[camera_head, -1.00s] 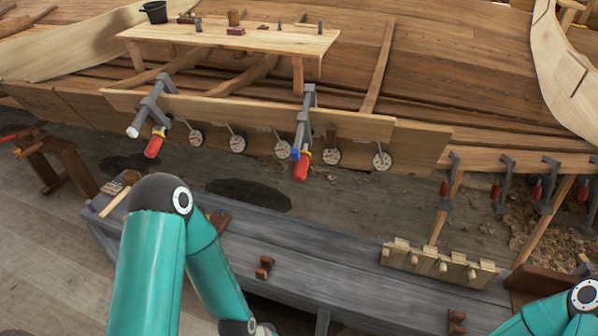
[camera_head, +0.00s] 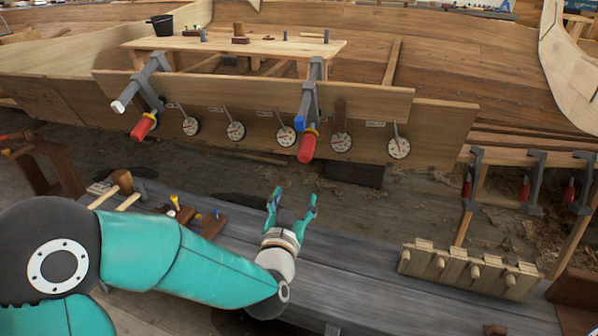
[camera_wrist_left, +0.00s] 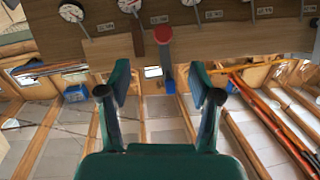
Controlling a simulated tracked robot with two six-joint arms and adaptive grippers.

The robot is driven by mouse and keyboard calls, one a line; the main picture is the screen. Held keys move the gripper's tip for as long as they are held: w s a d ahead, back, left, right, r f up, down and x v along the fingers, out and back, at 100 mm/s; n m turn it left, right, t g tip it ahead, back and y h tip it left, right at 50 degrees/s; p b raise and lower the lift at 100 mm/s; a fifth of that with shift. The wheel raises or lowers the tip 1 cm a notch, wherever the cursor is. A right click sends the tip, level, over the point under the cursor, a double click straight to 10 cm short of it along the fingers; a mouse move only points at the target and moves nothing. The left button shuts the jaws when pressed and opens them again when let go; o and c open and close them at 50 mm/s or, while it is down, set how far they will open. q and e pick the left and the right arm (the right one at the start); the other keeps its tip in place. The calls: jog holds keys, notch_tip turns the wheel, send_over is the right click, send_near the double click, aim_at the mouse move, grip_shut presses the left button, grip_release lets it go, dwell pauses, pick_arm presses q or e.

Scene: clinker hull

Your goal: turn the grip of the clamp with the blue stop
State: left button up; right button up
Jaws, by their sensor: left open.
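The clamp with the blue stop (camera_head: 298,123) hangs on the plank at the middle of the head view. Its red grip (camera_head: 308,147) points down toward the viewer. In the wrist view the red grip (camera_wrist_left: 163,35) shows above centre, with the grey bar and a blue end (camera_wrist_left: 170,87) below it. My left gripper (camera_head: 293,203) is open and empty, below the grip and apart from it, fingers pointing up toward the plank. In the wrist view the grip lies beyond and between the fingertips. My right gripper is out of view.
A second clamp with a pale stop (camera_head: 120,105) and red grip (camera_head: 143,127) is to the left. Several dials, such as this one (camera_head: 341,142), line the plank (camera_head: 440,135). Below is a grey bench (camera_head: 350,280) with a wooden peg rack (camera_head: 470,272). More clamps (camera_head: 475,178) stand right.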

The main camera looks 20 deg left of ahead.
aim_at(303, 159)
pick_arm(q)
jog(key=w+a, duration=0.1)
jog(key=w, duration=0.4)
jog(key=w+p, duration=0.1)
jog(key=w, duration=0.5)
jog(key=w+a, duration=0.1)
jog(key=w, duration=0.4)
jog(key=shift+w+a+r, duration=0.3)
jog(key=shift+r, duration=0.1)
jog(key=c, duration=1.1)
jog(key=shift+a, duration=0.35)
jog(key=shift+c, duration=0.2)
jog(key=shift+d, duration=0.2)
